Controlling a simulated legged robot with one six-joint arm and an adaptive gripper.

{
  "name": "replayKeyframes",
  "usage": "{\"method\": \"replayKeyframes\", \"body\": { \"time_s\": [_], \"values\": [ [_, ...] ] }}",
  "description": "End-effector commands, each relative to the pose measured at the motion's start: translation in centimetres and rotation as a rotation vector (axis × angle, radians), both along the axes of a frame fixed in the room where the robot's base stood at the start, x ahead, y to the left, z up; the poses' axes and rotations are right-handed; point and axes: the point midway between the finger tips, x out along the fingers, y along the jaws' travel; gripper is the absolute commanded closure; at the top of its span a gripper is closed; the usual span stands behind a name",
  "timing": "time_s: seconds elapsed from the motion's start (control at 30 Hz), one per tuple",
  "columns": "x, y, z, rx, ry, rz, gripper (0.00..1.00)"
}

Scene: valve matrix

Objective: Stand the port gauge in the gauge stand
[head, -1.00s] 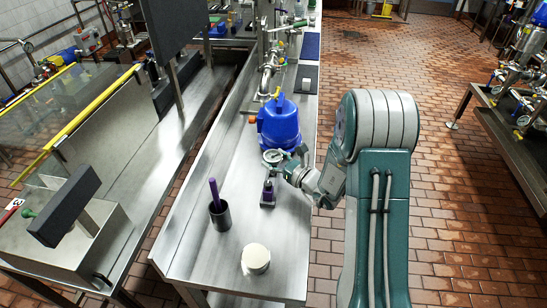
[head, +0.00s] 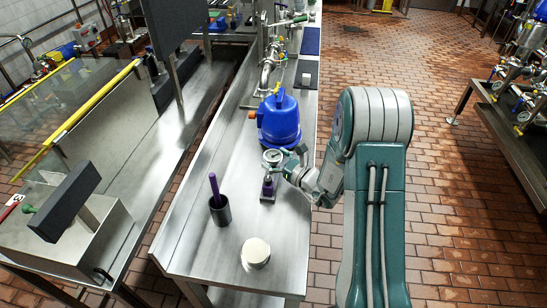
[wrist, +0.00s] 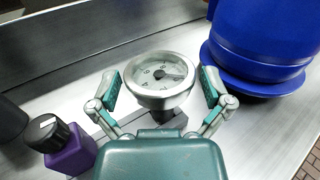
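The port gauge (head: 272,156) is a round silver dial with a white face. It faces up between my fingers in the wrist view (wrist: 160,76). My gripper (wrist: 161,88) is open, with one finger on each side of the dial and visible gaps beside it. In the head view, my gripper (head: 285,160) is at the gauge, left of my arm. A dark stem shows under the dial, but its lower end is hidden behind my gripper's body. I cannot clearly identify the gauge stand; a grey metal piece (wrist: 97,117) shows partly below the dial.
A large blue vessel (head: 280,121) stands close behind the gauge. A dark cup (head: 220,212) holds a purple rod. A cream cylinder (head: 256,253) stands near the front. The bench (head: 200,262) is bare between them.

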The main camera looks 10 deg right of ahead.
Motion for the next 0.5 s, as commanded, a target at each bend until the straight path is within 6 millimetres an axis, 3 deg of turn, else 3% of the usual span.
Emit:
{"method": "replayKeyframes", "body": {
  "time_s": [0.27, 0.5],
  "values": [
    [-0.3, -0.2, 0.0, 0.0, 0.001, -0.001, 0.0],
    [-3.5, -2.6, -0.1, 0.0, 0.004, -0.006, 0.0]
  ]
}}
